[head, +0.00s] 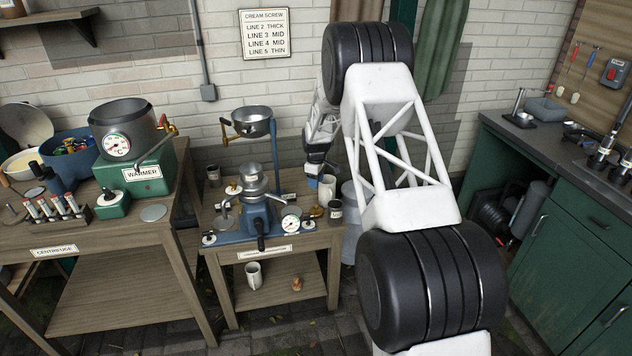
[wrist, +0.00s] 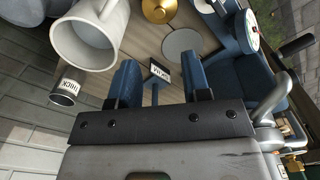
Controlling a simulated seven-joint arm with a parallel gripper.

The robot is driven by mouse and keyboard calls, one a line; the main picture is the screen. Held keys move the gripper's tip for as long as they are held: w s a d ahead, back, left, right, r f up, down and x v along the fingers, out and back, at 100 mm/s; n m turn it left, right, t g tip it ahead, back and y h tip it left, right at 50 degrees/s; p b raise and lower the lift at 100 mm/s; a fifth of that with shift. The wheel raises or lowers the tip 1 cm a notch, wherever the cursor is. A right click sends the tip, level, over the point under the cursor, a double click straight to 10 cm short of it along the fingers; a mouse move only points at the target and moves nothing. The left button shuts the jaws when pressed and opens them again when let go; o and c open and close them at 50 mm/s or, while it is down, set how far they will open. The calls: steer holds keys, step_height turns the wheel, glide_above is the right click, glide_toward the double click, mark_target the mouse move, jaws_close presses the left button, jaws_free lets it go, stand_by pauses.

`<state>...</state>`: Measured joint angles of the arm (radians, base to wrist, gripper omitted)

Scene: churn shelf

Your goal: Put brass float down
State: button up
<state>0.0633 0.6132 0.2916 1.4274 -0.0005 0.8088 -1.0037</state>
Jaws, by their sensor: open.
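The brass float (wrist: 158,8) is a round golden piece at the top edge of the wrist view, partly cut off by the frame. It rests on the wooden bench, beside a white mug (wrist: 88,38) and a flat grey disc (wrist: 183,45). In the head view a small brass spot (head: 317,211) on the right end of the middle bench looks like it. My gripper (wrist: 161,82) is open, its two blue fingers apart with nothing held between them. The float is clear of the fingers. In the head view my gripper (head: 315,168) hangs above the bench's back right.
A can labelled THICK (wrist: 64,88) and a small label stand (wrist: 159,72) are near the fingers. The blue separator (head: 258,215) with its dial (head: 290,222) fills the bench middle. Brick wall lies close behind.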

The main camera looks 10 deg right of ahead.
steer(key=shift+r, duration=0.1)
steer(key=s+a+r+m+t, duration=0.1)
steer(key=s+a+r+m, duration=0.15)
steer(key=s+r, duration=1.25)
steer(key=s+a+r+m, duration=0.1)
steer(key=s+r+m, duration=0.2)
steer(key=s+r, duration=1.2)
steer(key=s+a+r+m, duration=0.1)
steer(key=s+r+m, duration=0.1)
steer(key=s, duration=1.7)
steer(key=s+a+r+m+t, duration=0.1)
steer(key=s+r+m, duration=0.1)
steer(key=s, duration=1.7)
steer(key=shift+a+m+t, duration=0.15)
steer(key=shift+m+t, duration=0.15)
steer(key=shift+m, duration=0.45)
